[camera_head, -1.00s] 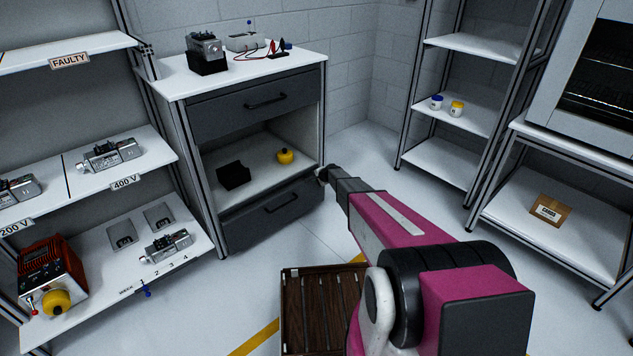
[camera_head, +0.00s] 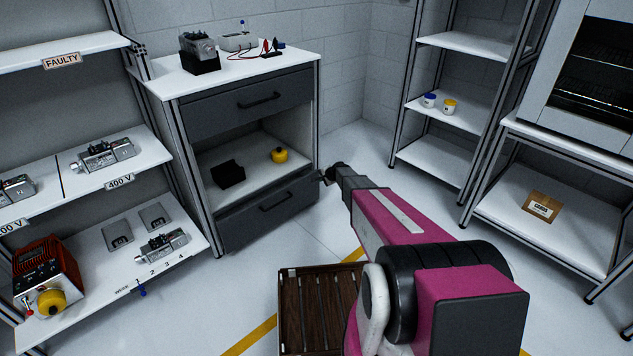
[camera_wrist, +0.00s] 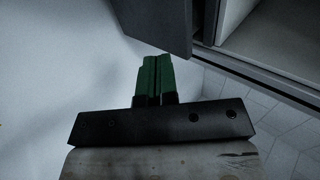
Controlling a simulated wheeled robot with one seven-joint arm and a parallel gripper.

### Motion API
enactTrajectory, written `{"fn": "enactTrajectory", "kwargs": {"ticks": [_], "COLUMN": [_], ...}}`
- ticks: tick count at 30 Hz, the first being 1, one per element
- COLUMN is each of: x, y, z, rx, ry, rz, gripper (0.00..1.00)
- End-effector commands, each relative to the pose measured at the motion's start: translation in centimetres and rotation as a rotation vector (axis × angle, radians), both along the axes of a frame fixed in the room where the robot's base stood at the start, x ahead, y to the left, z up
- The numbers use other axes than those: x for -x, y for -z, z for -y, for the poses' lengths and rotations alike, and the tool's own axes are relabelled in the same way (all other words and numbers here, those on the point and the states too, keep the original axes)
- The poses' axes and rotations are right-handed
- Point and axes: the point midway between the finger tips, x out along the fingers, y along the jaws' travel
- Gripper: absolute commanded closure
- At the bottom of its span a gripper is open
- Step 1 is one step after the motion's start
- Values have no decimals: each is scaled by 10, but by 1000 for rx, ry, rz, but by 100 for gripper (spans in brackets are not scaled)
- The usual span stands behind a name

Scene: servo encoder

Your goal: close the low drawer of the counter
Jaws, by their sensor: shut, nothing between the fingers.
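The counter (camera_head: 184,82) stands at the back left in the head view. Its low drawer (camera_head: 240,221) has a dark grey front with a black bar handle (camera_head: 276,201). The drawer front stands out from the counter frame, so it is partly open. In the wrist view, the dark drawer front (camera_wrist: 150,18) is at the top, with a gap between it and the counter's frame post (camera_wrist: 262,80). My gripper (camera_wrist: 153,62) is shut and empty, its green fingers close to the drawer front's edge. I cannot tell whether they touch. In the head view my gripper (camera_head: 328,175) is at the drawer's right end, partly hidden by my arm.
The upper drawer (camera_head: 240,105) looks shut. The open bay between the drawers holds a black block (camera_head: 228,173) and a yellow knob (camera_head: 279,155). A brown slatted crate (camera_head: 282,310) is on the floor in front. Shelves stand left and right. Floor right of the counter is clear.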

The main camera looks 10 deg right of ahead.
Motion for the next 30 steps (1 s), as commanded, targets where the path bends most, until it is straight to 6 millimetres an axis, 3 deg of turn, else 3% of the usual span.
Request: {"fn": "enactTrajectory", "kwargs": {"ticks": [6, 16, 23, 30], "x": [17, 36, 26, 3], "y": [-18, -14, -3, 22], "z": [10, -13, -20, -36], "rx": [0, 0, 0, -1], "ry": [0, -2, -1, -2], "rz": [0, -1, -1, 0], "gripper": [100, 100, 100, 100]}}
